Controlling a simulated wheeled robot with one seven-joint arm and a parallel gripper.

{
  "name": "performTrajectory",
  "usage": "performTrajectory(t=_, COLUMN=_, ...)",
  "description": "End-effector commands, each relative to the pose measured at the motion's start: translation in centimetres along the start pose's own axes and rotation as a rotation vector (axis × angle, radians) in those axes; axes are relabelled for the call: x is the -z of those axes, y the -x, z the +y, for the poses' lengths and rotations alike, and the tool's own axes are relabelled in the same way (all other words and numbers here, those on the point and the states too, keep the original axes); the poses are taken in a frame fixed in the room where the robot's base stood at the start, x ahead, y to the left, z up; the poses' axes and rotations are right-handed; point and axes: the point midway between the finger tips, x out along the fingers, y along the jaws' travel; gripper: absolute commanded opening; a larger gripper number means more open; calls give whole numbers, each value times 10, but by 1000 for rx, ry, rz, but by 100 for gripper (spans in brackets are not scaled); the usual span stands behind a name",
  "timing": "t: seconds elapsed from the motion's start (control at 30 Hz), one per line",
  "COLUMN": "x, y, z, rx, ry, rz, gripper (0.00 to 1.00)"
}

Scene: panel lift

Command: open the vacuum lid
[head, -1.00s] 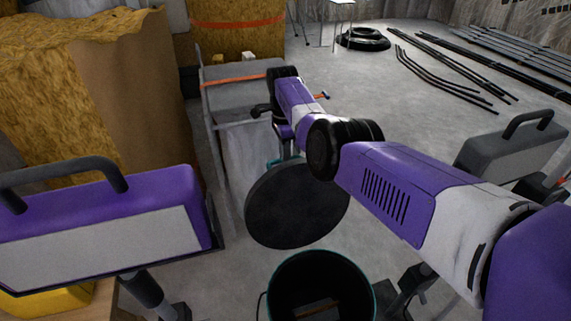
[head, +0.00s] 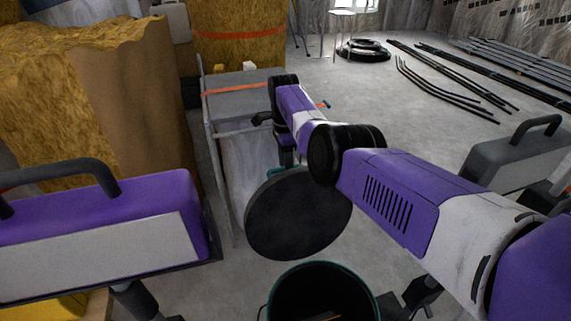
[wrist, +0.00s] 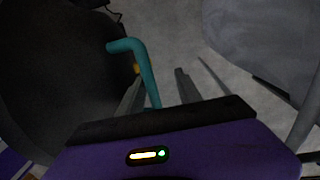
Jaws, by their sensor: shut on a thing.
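The vacuum lid (head: 297,213) is a dark round disc in the middle of the head view. It is off the vacuum and held steeply tilted, with its broad dark face toward the head camera. The open vacuum drum (head: 318,285), dark with a teal rim, stands below and in front of it. In the wrist view the lid (wrist: 45,85) fills the left side, with its bent teal handle (wrist: 148,72) near the middle. My gripper (wrist: 160,72) is shut on the handle. In the head view the grip is mostly hidden behind the lid and my arm.
A purple case-like unit (head: 110,225) with a dark handle stands at the left. Insulation bales (head: 80,90) and a grey cart (head: 240,110) stand behind. A grey case (head: 522,150) is at the right. Black pipes (head: 445,75) lie on the far floor; the floor between is mostly clear.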

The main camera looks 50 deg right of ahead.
Motion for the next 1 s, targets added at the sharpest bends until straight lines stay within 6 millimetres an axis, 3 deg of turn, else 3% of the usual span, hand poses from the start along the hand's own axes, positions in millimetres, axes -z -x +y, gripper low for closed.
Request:
performTrajectory(t=0.47, x=-2, y=4, z=0, rx=1, ry=1, rz=-1, gripper=36)
performTrajectory(t=1.0, x=-1, y=74, z=0, rx=0, ry=1, rz=-1, gripper=36)
